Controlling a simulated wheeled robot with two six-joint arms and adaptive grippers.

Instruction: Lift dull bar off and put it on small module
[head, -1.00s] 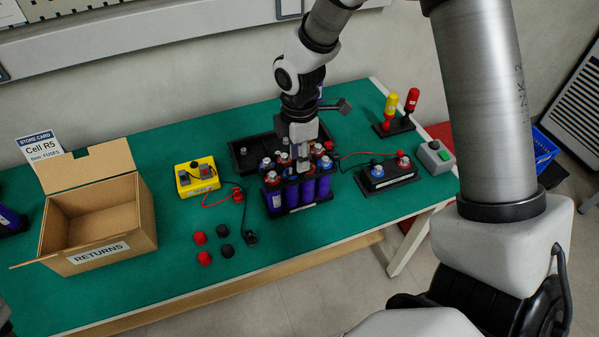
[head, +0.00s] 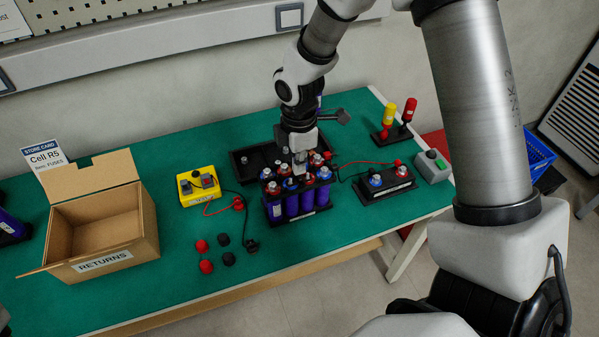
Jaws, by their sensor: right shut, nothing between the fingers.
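The large module (head: 298,203) is a black tray of several blue cells with red and blue terminals on top, at the middle of the green table. My right gripper (head: 299,170) points down over the tops of its cells, shut with nothing held. It hides part of the terminals. I cannot make out the dull bar on the cell tops at this size. The small module (head: 386,187) is a low black block with a blue and a red terminal, just right of the large module. My left gripper is not in view.
A RETURNS box (head: 103,235) stands open at the left. A yellow tester (head: 198,186) with leads and several red and black caps lie left of the large module. A black tray (head: 246,162) lies behind it. Yellow and red tools (head: 389,116) stand at the back right.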

